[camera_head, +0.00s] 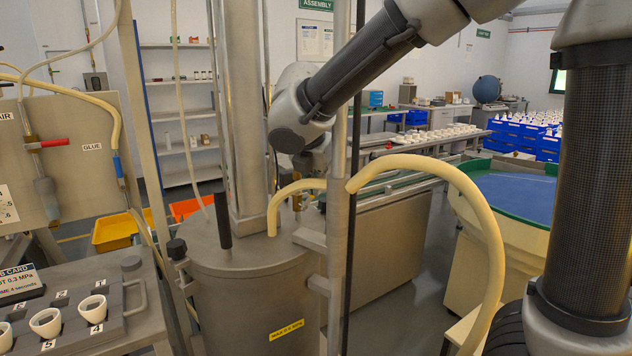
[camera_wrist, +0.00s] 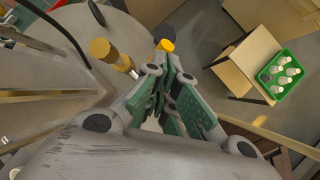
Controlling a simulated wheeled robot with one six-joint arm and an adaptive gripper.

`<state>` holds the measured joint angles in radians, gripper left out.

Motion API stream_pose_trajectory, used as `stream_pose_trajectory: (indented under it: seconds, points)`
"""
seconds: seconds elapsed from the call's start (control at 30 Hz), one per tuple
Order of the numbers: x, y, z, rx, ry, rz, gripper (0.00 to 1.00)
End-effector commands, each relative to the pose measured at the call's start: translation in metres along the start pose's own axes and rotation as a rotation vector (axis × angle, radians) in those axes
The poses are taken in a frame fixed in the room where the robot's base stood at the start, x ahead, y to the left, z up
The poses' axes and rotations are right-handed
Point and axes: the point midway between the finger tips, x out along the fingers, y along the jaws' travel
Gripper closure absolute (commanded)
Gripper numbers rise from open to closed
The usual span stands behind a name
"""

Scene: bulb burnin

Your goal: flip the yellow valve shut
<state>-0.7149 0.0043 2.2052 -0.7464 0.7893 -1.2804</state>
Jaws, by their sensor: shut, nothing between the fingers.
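A small yellow piece (camera_wrist: 165,45), which looks like the yellow valve's handle end, shows just beyond my fingertips in the wrist view. I cannot tell whether they touch it, or how the handle is turned. A brass fitting (camera_wrist: 103,50) stands on the steel tank's lid to its left. In the head view a brass fitting (camera_head: 297,201) shows on the grey steel tank (camera_head: 240,290), but I cannot make out the yellow handle. My gripper (camera_wrist: 170,64) is shut and empty, fingers pointing toward the yellow piece. In the head view its fingertips are hidden behind the post and hose.
A cream hose (camera_head: 480,205) arches over the tank, and a steel post (camera_head: 338,220) stands in front of my wrist. A panel with a red-handled valve (camera_head: 48,144) is at left. A green crate (camera_wrist: 264,80) of bulbs is at right in the wrist view.

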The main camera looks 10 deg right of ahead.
Motion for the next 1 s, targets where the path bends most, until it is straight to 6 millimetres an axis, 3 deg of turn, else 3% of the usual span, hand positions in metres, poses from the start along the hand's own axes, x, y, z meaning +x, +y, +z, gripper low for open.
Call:
stream_pose_trajectory:
  seconds: [1.0]
  points:
    - [-0.022, 0.003, 0.008, 0.000, 0.000, 0.003, 1.00]
